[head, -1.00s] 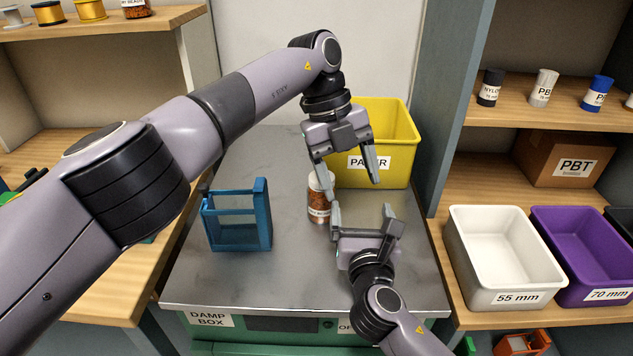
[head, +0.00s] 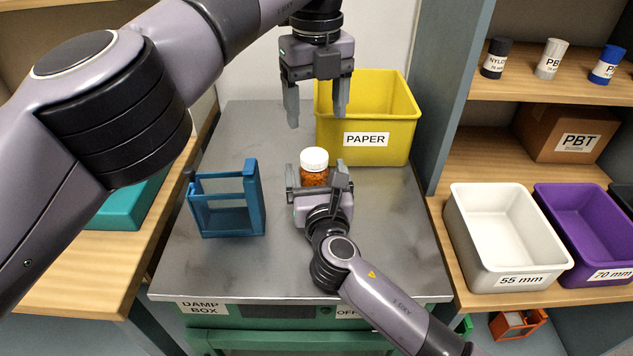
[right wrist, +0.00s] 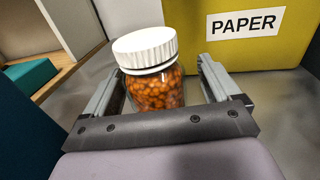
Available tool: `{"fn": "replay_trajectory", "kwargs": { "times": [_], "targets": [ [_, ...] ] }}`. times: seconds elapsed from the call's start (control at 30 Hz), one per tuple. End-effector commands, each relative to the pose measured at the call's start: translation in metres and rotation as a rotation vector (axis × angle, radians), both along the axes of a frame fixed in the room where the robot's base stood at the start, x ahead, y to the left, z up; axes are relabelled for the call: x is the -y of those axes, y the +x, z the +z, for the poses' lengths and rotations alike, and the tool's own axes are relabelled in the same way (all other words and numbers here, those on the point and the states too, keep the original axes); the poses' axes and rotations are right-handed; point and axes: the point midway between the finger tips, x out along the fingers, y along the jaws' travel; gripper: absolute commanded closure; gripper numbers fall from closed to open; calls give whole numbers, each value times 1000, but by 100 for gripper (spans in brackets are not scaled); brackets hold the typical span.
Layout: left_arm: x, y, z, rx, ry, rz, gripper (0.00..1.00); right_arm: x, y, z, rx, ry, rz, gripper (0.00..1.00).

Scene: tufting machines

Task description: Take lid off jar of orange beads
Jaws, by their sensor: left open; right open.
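The jar of orange beads (head: 314,176) stands upright on the grey metal top, with its white lid (head: 314,158) on. In the right wrist view the jar (right wrist: 157,92) and its ribbed lid (right wrist: 145,48) sit between the two fingers. My right gripper (head: 318,174) is open, low at the front of the jar, with a finger on either side; whether the fingers touch the glass I cannot tell. My left gripper (head: 317,120) is open and empty, pointing down, above and behind the jar. The lower front of the jar is hidden by my right gripper.
A yellow PAPER bin (head: 367,155) stands close behind the jar. A blue open frame (head: 229,222) stands at left on the metal top (head: 265,270). White (head: 507,255) and purple (head: 575,225) bins stand on the right shelf. The front left of the top is clear.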

Motion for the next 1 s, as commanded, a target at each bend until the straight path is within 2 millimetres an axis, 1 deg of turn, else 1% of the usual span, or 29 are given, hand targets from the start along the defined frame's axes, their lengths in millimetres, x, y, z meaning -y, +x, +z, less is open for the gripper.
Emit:
{"fn": "replay_trajectory", "kwargs": {
  "times": [0.13, 0.4, 0.47, 0.5, 0.57, 0.6, 0.63, 0.67, 0.7, 0.73, 0.77, 1.0],
  "targets": [
    [0, 0, 0, -1, 0, 0, 29, -1, 6, 0, 0, 0, 0, 10],
    [0, 0, 0, -1, -1, 0, 29, -1, 6, 0, 0, 1, 0, 10],
    [0, 0, 0, -1, -1, 0, 29, -1, 6, 0, 0, 1, 0, 30],
    [0, 0, 0, -1, -1, 0, 29, -1, 6, 0, 0, 1, 0, 43],
    [0, 0, 0, -1, -1, 0, 29, -1, 6, 0, 0, 1, 0, 62],
    [0, 0, 0, -1, -1, 0, 29, -1, 6, 0, 0, 1, 0, 75],
    [0, 0, 0, -1, -1, 0, 29, -1, 6, 0, 0, 1, 0, 85],
    [0, 0, 0, -1, -1, 0, 29, -1, 6, 0, -1, 1, 0, 31],
    [0, 0, 0, -1, -1, 0, 29, -1, 6, 0, -1, 1, 0, 18],
    [0, 0, 0, -1, -1, 0, 29, -1, 6, 0, -1, 1, 0, 9],
    [0, 0, 0, -1, -1, 0, 29, -1, 6, 0, -1, 1, 0, 5],
    [0, 0, 0, -1, -1, 0, 29, -1, 6, 0, -1, 1, 0, 5]
  ]
}}
